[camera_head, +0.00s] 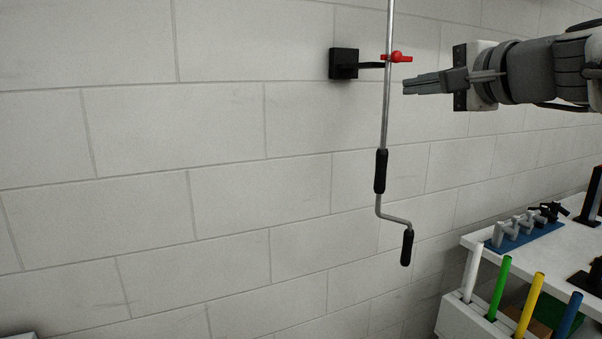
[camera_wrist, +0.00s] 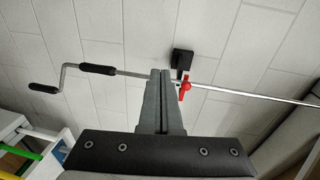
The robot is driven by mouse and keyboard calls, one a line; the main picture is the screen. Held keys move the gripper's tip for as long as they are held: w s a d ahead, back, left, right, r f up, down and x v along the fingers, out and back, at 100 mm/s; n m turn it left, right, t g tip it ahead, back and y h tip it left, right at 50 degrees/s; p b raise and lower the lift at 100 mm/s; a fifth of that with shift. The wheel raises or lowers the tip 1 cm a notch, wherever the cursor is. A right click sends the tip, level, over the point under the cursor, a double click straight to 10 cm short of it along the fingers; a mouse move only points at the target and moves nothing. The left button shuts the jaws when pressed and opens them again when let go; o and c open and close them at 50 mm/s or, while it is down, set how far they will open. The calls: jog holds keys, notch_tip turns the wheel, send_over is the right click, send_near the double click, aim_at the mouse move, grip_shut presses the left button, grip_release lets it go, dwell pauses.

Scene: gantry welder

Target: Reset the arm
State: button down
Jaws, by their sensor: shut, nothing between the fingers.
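My gripper (camera_head: 406,86) reaches in from the upper right of the head view, pointing left, with its fingers together and empty. In the wrist view my gripper (camera_wrist: 160,74) shows as two grey fingers side by side. A metal crank rod (camera_head: 387,110) hangs along the wall just left of the fingertips. It has black grips and a bent handle (camera_head: 407,247) at its lower end. A black wall bracket (camera_head: 344,63) with a red clamp (camera_head: 397,57) stands by the rod. In the wrist view the rod (camera_wrist: 225,91) crosses past the fingertips; I cannot tell whether they touch.
A white bench (camera_head: 478,241) stands at the lower right, with several grey clamps on a blue base (camera_head: 524,236). A white rack at its front holds upright white, green (camera_head: 499,288), yellow (camera_head: 529,305) and blue tubes. The block wall (camera_head: 190,160) on the left is bare.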

jog(key=s+a+f+n+g+h+p, duration=0.2)
jog(key=s+a+f+n+g+p, duration=0.35)
jog(key=s+f, duration=0.7)
jog(key=s+d+f+n+g+h+p, duration=0.1)
jog(key=s+f+n+g+h, duration=0.3)
jog(key=s+f+n, duration=0.4)
notch_tip(320, 180, down, 5)
jog(key=shift+s+r+p, duration=0.1)
jog(key=shift+s+p, duration=0.6)
jog(key=shift+s, duration=0.1)
jog(key=shift+d, duration=0.1)
